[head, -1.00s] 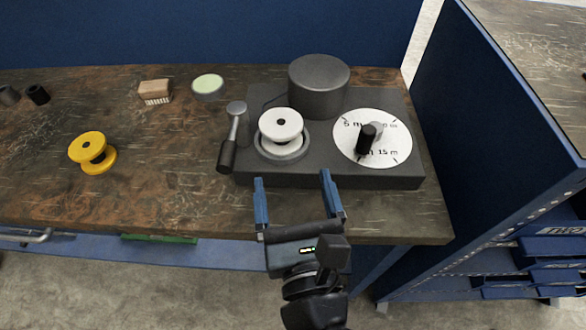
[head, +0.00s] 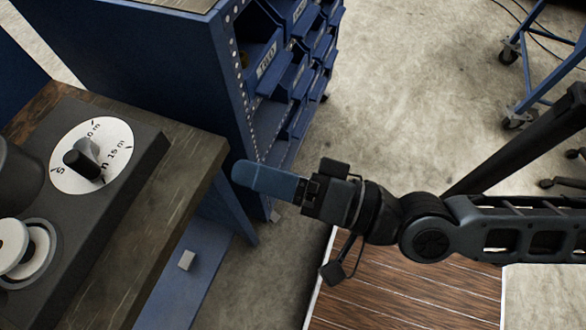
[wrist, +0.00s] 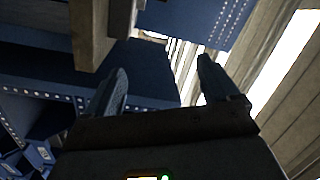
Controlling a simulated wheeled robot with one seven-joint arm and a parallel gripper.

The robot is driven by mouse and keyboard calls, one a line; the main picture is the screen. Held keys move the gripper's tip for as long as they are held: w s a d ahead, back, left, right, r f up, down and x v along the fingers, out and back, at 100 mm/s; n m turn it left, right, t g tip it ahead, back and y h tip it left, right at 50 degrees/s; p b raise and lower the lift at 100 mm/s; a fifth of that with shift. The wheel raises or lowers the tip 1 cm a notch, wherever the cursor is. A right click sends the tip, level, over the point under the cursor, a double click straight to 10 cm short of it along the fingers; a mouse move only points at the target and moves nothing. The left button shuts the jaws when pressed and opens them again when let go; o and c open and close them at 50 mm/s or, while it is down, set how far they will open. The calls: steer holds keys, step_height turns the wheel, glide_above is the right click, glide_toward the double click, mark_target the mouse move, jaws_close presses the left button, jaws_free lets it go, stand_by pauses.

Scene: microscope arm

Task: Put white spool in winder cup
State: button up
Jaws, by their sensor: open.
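The white spool (head: 12,243) sits in the winder cup (head: 38,258) on the dark winder base, at the left edge of the head view and partly cut off. It appears seated in the cup's ring. My gripper (head: 240,175) is out to the right of the bench edge, apart from the spool and winder. In the wrist view, my gripper (wrist: 162,85) shows two blue fingers spread apart with nothing between them. The spool and cup are not in the wrist view.
The winder's white dial (head: 91,156) with a black knob stands near the bench's right end. A blue cabinet (head: 175,75) with bins (head: 285,60) stands just beyond my gripper. A blue cart (head: 550,75) is at the upper right. The floor between is open.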

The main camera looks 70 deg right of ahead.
steer(key=s+d+f+n+g, duration=0.1)
steer(key=s+d+n+g, duration=0.2)
steer(key=s+n, duration=0.7)
steer(key=shift+f+n+g+h, duration=0.3)
steer(key=shift+n+g, duration=0.1)
steer(key=shift+n, duration=0.9)
